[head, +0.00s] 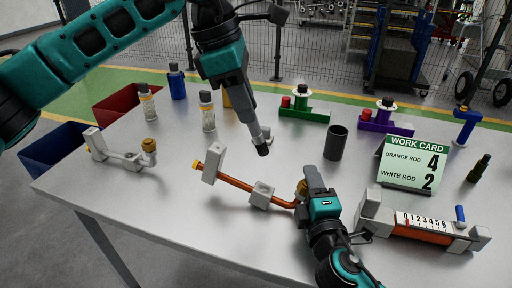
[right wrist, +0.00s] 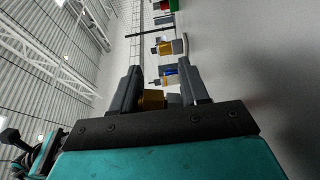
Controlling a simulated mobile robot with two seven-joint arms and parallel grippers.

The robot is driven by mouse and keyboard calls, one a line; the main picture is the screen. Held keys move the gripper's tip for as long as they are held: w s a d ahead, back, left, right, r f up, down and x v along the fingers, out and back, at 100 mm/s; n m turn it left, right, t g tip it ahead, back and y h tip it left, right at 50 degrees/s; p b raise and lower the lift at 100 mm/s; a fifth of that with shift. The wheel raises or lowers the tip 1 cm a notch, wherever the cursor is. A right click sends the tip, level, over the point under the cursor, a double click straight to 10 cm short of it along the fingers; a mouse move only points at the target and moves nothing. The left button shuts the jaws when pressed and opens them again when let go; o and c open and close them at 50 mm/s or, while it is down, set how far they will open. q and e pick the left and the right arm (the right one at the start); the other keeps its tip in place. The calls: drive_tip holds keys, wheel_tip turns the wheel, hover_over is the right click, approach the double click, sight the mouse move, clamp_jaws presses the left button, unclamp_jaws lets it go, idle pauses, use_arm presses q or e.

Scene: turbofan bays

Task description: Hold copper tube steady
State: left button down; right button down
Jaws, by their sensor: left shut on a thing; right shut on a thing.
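The copper tube (head: 237,183) lies low over the table with grey blocks (head: 262,194) along it and brass fittings at its ends. My right gripper (head: 312,182) is shut at the tube's right end, by a brass fitting (head: 301,187). In the right wrist view a brass piece (right wrist: 152,98) sits between its fingers. My left gripper (head: 246,108) is shut on a grey tool with a dark tip (head: 262,150). The tip points down above the table, behind the tube and apart from it in the picture. The fingers partly hide what each grips.
The work card (head: 411,163) reads orange rod 4, white rod 2. A numbered gauge fixture (head: 422,222) stands at right. A dark cup (head: 336,143), green stand (head: 303,113), purple stand (head: 384,122) and bottles (head: 207,112) stand behind.

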sight(261, 143)
idle(0.4)
use_arm(q)
drive_tip(key=shift+s+x, duration=0.25)
drive_tip(key=shift+x, duration=0.8)
drive_tip(key=shift+a+f, duration=0.15)
drive_tip(key=shift+f, duration=0.35)
drive_tip(key=x, duration=0.2)
drive_tip(key=d+x, duration=0.1)
drive_tip(key=x, duration=0.1)
drive_tip(key=shift+w+f, duration=0.15)
drive_tip(key=shift+f, duration=0.1)
drive_tip(key=shift+s+a+r, duration=0.1)
drive_tip(key=shift+s+a, duration=0.05)
drive_tip(key=shift+a, duration=0.25)
drive_tip(key=shift+s+a+r, duration=0.1)
drive_tip(key=shift+s+a, duration=0.05)
drive_tip(key=shift+a, duration=0.3)
